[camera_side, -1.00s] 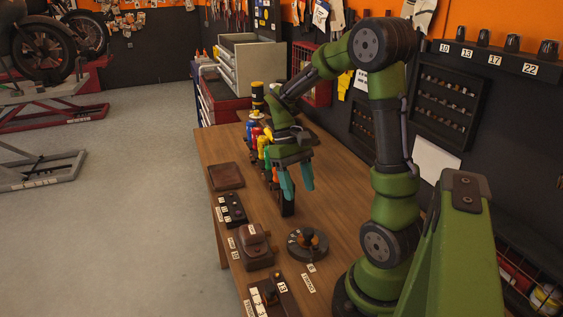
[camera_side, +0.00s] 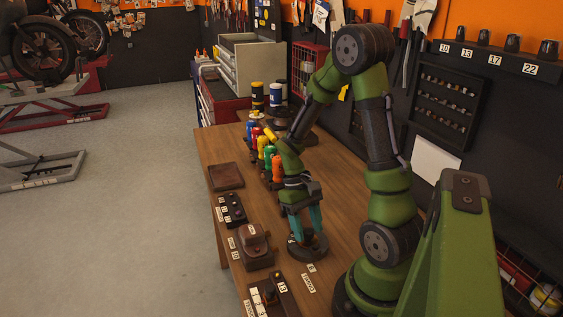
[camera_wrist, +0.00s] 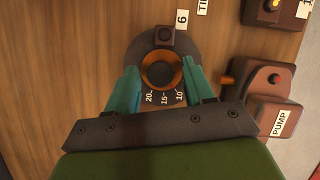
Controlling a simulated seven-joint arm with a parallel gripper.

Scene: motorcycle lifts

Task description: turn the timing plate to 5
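The timing plate (camera_side: 310,257) is a dark round disc on the wooden bench in the side view. In the wrist view the plate (camera_wrist: 141,47) has a dark central knob (camera_wrist: 160,74) with a copper-coloured ring. The numbers 10, 15 and 20 show on its near side, and a small dark block stands at its far edge beside a tag reading 6 (camera_wrist: 182,19). My gripper (camera_wrist: 160,67) points down over the plate, its teal fingers apart on either side of the knob. Narrow gaps seem to remain; contact is unclear. The rest of the scale is hidden.
A brown unit labelled PUMP (camera_wrist: 270,98) stands close to the right finger in the wrist view. A switch box (camera_side: 232,209) and another control box (camera_side: 272,297) sit nearby. Several coloured bottles (camera_side: 265,148) stand behind my gripper. Open bench lies right of them.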

